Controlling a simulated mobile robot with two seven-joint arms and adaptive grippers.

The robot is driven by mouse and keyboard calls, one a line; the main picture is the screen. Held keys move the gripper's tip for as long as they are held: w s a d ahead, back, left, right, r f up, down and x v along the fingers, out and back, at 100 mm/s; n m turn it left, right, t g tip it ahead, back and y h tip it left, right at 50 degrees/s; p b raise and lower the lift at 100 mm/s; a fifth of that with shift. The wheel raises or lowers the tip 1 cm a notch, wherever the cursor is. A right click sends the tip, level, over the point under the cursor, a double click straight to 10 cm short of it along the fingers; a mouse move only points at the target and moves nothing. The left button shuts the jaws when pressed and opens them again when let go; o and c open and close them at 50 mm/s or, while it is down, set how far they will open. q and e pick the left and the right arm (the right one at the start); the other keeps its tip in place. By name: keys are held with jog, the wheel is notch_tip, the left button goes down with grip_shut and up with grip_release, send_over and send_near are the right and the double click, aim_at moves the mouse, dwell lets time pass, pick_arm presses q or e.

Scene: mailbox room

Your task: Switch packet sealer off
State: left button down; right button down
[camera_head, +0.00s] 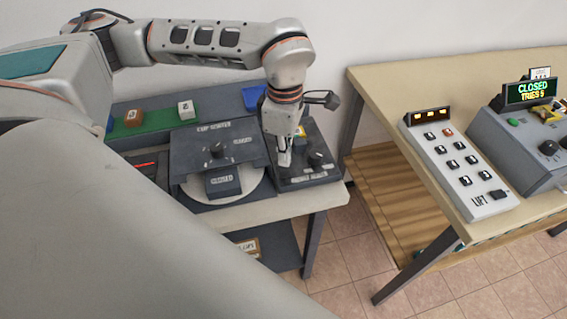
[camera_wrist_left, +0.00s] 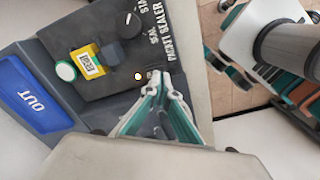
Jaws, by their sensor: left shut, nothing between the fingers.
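The packet sealer (camera_head: 322,177) is a dark box at the right end of the left table, with a black knob (camera_head: 316,158). In the left wrist view its panel (camera_wrist_left: 105,85) reads "PACKET SEALER" and carries the knob (camera_wrist_left: 132,21), a dark block, a yellow labelled piece (camera_wrist_left: 88,62) and a small bright white dot (camera_wrist_left: 138,76). My left gripper (camera_head: 285,160) points down at the panel, shut and empty. In the left wrist view its fingertips (camera_wrist_left: 157,78) are close beside the white dot, by the lettering. They hide part of the panel there; I cannot tell whether they touch it.
A grey machine with a round plate (camera_head: 226,195) stands just left of the sealer. A blue tray marked "OUT" (camera_wrist_left: 38,95) lies beside it. The right table (camera_head: 380,90) holds a keypad box (camera_head: 455,165) and a display reading "CLOSED" (camera_head: 531,91). Floor shows between the tables.

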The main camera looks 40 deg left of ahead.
aim_at(284, 170)
pick_arm(q)
jog(key=shift+f+b, duration=0.65)
jog(key=shift+f, duration=0.7)
dwell(0.6)
jog(key=shift+r, duration=0.15)
jog(key=shift+r+p, duration=1.3)
jog(key=shift+r, duration=0.45)
jog(key=shift+r+p, duration=1.25)
jog(key=shift+r, duration=0.45)
